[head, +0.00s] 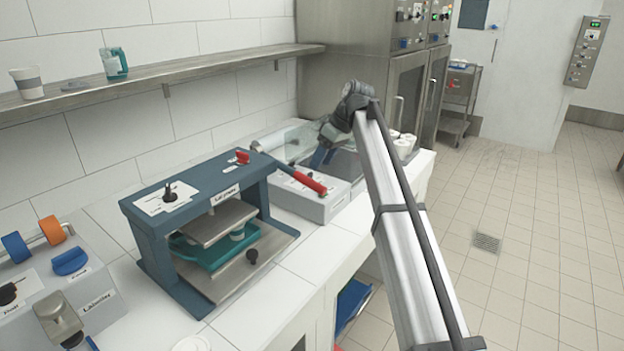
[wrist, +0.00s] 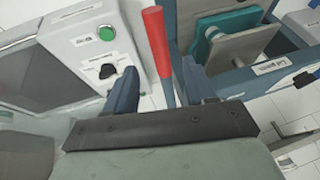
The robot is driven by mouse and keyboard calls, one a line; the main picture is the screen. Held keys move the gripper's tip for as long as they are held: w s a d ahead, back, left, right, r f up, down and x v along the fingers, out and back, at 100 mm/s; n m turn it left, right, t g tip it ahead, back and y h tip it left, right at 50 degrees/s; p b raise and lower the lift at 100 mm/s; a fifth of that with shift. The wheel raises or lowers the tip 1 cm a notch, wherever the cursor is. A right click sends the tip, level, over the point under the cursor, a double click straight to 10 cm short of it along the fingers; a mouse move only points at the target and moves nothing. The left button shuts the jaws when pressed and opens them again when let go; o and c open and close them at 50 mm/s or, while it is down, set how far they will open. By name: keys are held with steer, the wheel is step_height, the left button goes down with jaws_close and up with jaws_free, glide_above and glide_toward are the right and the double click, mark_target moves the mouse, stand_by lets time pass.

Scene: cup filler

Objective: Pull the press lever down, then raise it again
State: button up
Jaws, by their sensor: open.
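The blue press (head: 150,215) stands on the counter, with a metal plate (head: 215,222) above a teal holder (head: 200,252) that has a cup in it. Its lever (head: 310,183) has a red grip and slopes out from the press top toward the right. The red grip also shows in the wrist view (wrist: 157,40). My gripper (head: 322,156) is behind the grip in the head view. In the wrist view my gripper (wrist: 159,72) is open, and the grip runs between its two blue fingers. I cannot tell whether either finger touches it.
A grey control box with a green button (wrist: 106,34) sits beside the press, next to a clear-covered unit (head: 290,140). A machine with orange and blue knobs (head: 52,230) stands at the left. A shelf (head: 160,80) hangs above. The floor at right is clear.

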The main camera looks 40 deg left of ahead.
mark_target(290, 171)
steer(key=x, duration=0.7)
steer(key=shift+a+f, duration=0.1)
steer(key=shift+f, duration=0.15)
jaws_close()
stand_by(0.3)
